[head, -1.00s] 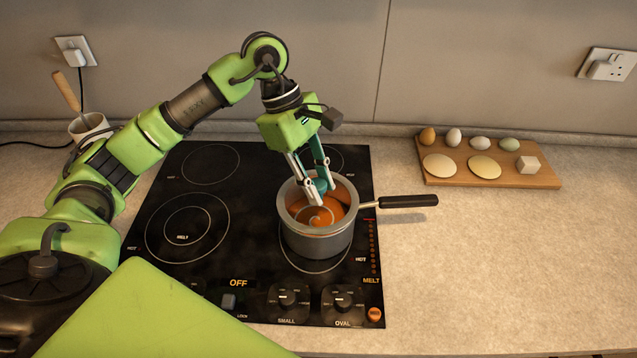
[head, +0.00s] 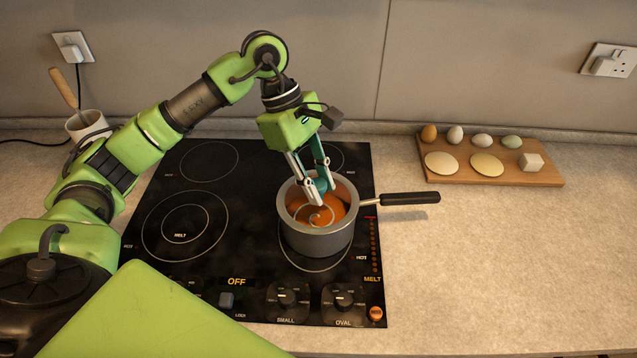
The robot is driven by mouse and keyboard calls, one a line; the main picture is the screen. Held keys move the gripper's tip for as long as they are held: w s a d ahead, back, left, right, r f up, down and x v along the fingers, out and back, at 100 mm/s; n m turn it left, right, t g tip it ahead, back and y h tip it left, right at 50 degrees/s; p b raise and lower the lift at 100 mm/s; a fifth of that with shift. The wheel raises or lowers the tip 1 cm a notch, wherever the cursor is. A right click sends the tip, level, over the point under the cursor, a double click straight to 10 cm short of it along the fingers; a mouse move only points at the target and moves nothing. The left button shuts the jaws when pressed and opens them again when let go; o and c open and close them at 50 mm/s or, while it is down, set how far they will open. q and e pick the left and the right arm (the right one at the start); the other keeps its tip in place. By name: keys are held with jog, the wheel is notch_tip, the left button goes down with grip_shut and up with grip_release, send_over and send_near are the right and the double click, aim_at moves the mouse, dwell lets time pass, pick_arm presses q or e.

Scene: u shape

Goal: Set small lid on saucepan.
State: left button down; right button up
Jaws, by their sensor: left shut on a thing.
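The saucepan (head: 318,240) is a grey pot with a long black handle pointing right. It stands upright on the right front ring of the black cooktop, with an orange, swirled surface showing inside its rim. The fingers hide the held part, and no lid edge shows apart from the pan rim, so I cannot tell how the lid sits. My right gripper is not in view.
The cooktop (head: 150,280) has knobs along its front. A wooden board (head: 455,176) with eggs, flat rounds and a pale cube lies at the back right. A white mug (head: 88,125) with a wooden-handled tool stands at the back left. The right counter is mostly clear.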

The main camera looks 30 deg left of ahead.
pick_arm(q)
jog(key=shift+f+b, duration=0.15)
jog(key=shift+b, duration=0.15)
dwell(0.6)
jog(key=c, duration=1.2)
grip_release()
jog(key=shift+r+p, duration=2.35)
jog(key=shift+r, duration=1.7)
jog(key=shift+s+f, duration=0.1)
